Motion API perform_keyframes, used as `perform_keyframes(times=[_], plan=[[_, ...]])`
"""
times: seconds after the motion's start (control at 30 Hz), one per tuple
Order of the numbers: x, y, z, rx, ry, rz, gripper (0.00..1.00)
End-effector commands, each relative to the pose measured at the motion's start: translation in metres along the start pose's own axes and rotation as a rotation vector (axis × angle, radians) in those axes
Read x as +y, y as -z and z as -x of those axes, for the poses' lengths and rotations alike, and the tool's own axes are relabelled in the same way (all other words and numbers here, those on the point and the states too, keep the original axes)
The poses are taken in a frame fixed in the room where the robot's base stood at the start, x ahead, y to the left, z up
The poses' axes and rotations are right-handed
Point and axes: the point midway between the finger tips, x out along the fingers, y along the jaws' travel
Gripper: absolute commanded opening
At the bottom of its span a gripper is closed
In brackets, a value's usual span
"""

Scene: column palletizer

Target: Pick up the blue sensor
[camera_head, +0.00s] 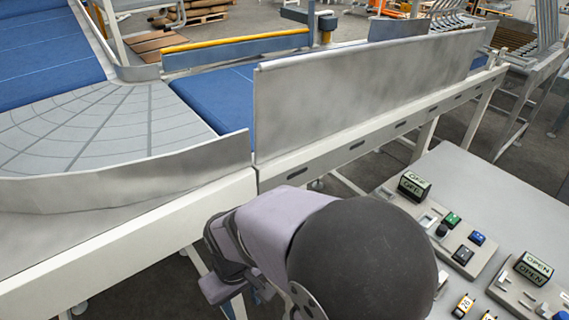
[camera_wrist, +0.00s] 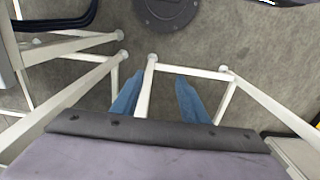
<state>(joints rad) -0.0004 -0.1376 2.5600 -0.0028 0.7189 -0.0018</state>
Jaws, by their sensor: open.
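A small blue-topped block (camera_head: 477,238), which may be the blue sensor, sits on the grey panel at the right in the head view. I cannot tell for sure which is the sensor. Neither shows in the wrist view. My gripper (camera_wrist: 160,79) shows two bluish fingers spread apart, open and empty, above the floor and white frame legs. In the head view my arm reaches left, away from the panel, and its dark round joint covers the panel's near left part.
The grey panel (camera_head: 520,205) also bears an OFF block (camera_head: 413,186), an OPEN block (camera_head: 533,268), a green-topped block (camera_head: 452,219) and yellow-labelled pieces (camera_head: 463,305). A conveyor with an upright metal guard (camera_head: 365,90) stands behind my arm. The panel's far part is bare.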

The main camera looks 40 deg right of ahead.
Motion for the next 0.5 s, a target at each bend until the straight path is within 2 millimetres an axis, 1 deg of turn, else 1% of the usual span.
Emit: perform_keyframes(times=[0.17, 0.27, 0.37, 0.47, 0.5], plan=[[0.003, 0.003, 0.002, 0.0, 0.0, -0.002, 0.41], [0.013, 0.01, 0.008, -0.001, 0.001, -0.006, 0.41], [0.033, 0.023, 0.018, -0.001, 0.001, -0.011, 0.41], [0.065, 0.039, 0.03, -0.001, 0.001, -0.017, 0.41], [0.081, 0.044, 0.035, -0.003, 0.001, -0.018, 0.41]])
